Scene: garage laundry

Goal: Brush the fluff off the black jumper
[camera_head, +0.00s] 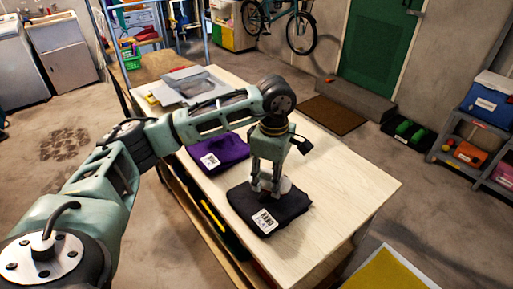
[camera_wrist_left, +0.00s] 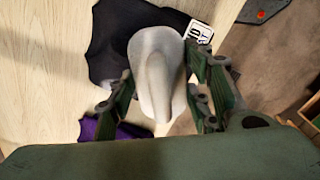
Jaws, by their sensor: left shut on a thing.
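The black jumper (camera_head: 285,211) lies folded on the pale table, with a white tag on its near edge. In the left wrist view the black jumper (camera_wrist_left: 108,45) shows behind a pale grey brush. My left gripper (camera_head: 266,189) points down over the jumper and is shut on the brush (camera_head: 285,185). In the left wrist view the brush (camera_wrist_left: 155,75) sits between the two fingers (camera_wrist_left: 160,88). The brush is at or just above the cloth; I cannot tell whether it touches. The gripper and brush hide part of the jumper. I cannot make out any fluff. My right gripper is not in view.
A folded purple garment (camera_head: 222,152) with a tag lies beside the jumper, further back on the table (camera_head: 345,185). Grey folded things (camera_head: 190,84) lie at the table's far end. The table's right part is clear. A yellow surface (camera_head: 390,272) stands at the near right.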

